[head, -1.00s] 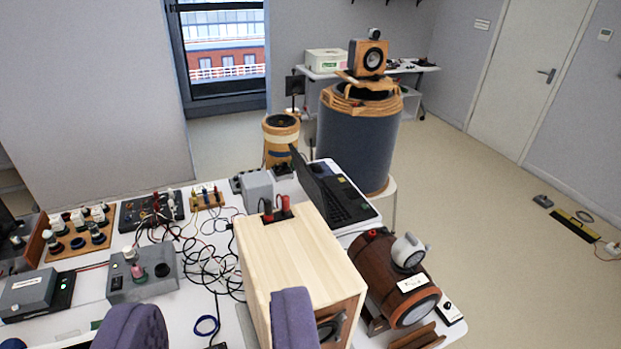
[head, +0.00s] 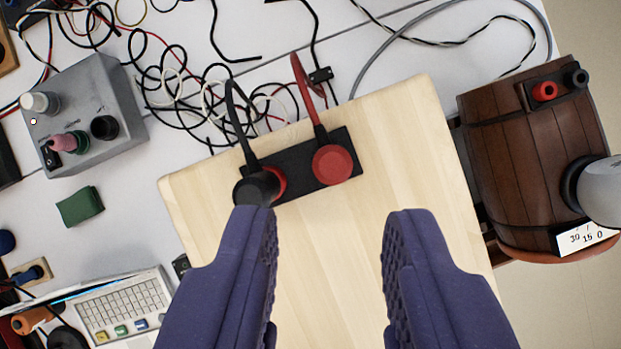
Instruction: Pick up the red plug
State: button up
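The red plug (head: 332,164) sits in a black terminal plate (head: 302,184) on top of the pale wooden speaker box (head: 405,125). A red cable runs from it toward the top of the picture. A black plug (head: 258,188) sits beside it on the left, with a red collar showing at its side. My gripper (head: 330,212) is open and empty, its two purple fingers spread wide. The fingertips are just below the plugs in the picture, and the left fingertip overlaps the lower edge of the black plug. The red plug lies between the two finger lines.
Tangled cables (head: 200,95) lie on the white table behind the box. A grey control box (head: 85,115) stands at left, near a green block (head: 80,205). A wooden barrel (head: 530,150) with a grey device on it stands close at right. A small keyboard device (head: 125,305) is lower left.

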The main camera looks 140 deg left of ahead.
aim_at(333, 168)
jog(key=x, duration=0.6)
jog(key=s+p+x, duration=0.1)
jog(key=x, duration=0.2)
jog(key=shift+f, duration=0.4)
grip_shut()
